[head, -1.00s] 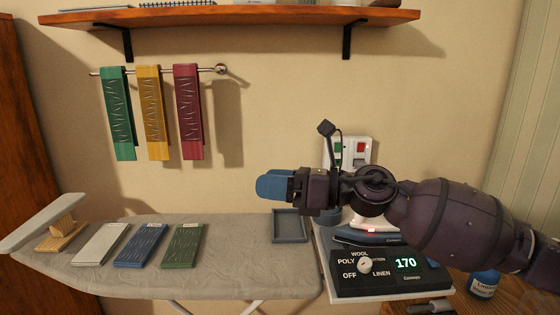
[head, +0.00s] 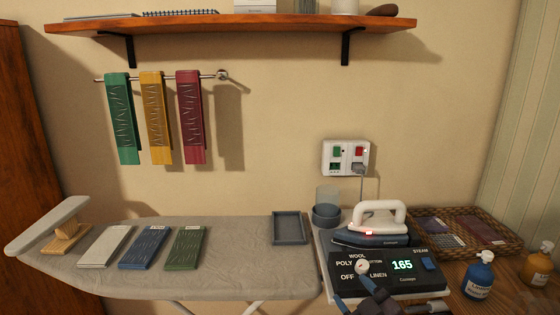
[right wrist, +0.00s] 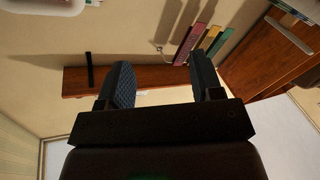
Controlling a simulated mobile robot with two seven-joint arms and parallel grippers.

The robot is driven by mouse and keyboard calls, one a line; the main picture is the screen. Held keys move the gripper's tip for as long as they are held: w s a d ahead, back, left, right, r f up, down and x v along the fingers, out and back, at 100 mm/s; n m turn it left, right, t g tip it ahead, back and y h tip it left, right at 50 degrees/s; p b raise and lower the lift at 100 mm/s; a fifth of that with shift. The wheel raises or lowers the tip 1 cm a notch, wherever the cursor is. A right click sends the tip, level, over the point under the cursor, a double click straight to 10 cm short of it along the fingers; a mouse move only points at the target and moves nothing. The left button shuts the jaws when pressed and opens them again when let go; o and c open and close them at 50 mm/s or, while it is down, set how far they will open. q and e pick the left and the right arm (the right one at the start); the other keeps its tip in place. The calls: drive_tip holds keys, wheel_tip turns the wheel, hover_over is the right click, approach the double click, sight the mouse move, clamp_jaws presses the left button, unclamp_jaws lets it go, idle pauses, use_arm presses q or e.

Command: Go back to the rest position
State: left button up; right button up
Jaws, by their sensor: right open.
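My right gripper (head: 353,292) is low at the bottom edge of the head view, in front of the iron's control box (head: 376,283). In the right wrist view its two blue fingers (right wrist: 162,82) stand wide apart with nothing between them. My left gripper is not in view. The wall switch panel (head: 346,157) shows a green and a red switch and a plugged-in cord.
The ironing board (head: 230,262) holds a white, a blue and a green folded cloth and a grey tray (head: 290,228). Green, yellow and red cloths hang from a rail (head: 215,76). A wicker basket (head: 465,235) and bottles, one blue (head: 479,276), stand at right.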

drive_tip(key=s+d+f+m+g+h, duration=0.2)
drive_tip(key=s+d+f, duration=0.4)
drive_tip(key=s+f, duration=0.4)
drive_tip(key=s+d+f+m+g+h+p, duration=0.1)
drive_tip(key=s+d+f+m+g+h, duration=0.2)
drive_tip(key=s+d+f+m, duration=0.3)
drive_tip(key=s+f+h, duration=0.1)
drive_tip(key=s+f, duration=0.4)
drive_tip(key=s, duration=0.6)
drive_tip(key=shift+f+m+g+h, duration=0.2)
drive_tip(key=shift+m+g+h, duration=0.1)
drive_tip(key=shift+m+h, duration=0.1)
drive_tip(key=shift+s, duration=0.1)
